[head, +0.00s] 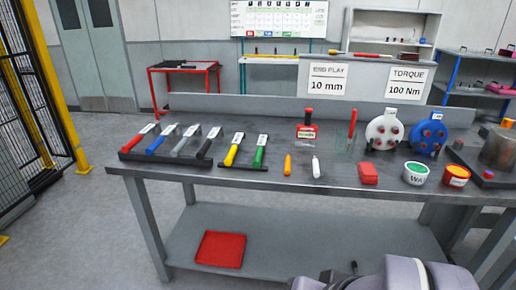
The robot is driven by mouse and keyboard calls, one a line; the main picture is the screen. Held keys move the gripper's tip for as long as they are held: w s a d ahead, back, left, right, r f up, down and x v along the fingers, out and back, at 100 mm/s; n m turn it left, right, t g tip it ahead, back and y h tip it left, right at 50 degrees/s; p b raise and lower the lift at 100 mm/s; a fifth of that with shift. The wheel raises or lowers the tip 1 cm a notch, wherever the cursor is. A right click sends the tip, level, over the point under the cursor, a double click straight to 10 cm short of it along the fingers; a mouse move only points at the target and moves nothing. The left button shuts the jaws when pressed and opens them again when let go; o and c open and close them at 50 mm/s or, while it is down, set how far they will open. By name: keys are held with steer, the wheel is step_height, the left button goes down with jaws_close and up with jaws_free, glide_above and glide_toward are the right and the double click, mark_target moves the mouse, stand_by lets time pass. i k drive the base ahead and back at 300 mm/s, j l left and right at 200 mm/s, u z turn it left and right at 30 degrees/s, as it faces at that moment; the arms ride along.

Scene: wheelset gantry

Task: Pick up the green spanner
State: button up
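The green spanner (259,157) lies on the workbench (335,182), left of the middle in the head view. Its green handle points towards the front edge, with a pale label at its far end. It rests in a low dark holder (242,164), just right of a yellow-handled tool (232,155). The fine shape of its head is too small to tell. A grey rounded part of my arm shows at the bottom right, below and in front of the bench. My gripper itself is not seen.
Left of it, a dark rack (165,157) holds several labelled tools. To the right are an orange marker (288,165), a white marker (316,167), a red block (368,173) and tubs (416,173). A red tray (220,249) lies on the lower shelf. Yellow-framed fencing (50,90) stands left.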

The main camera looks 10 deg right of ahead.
mark_target(263, 138)
steer(key=i, duration=0.7)
steer(key=i+l+u, duration=0.1)
steer(key=i, duration=0.65)
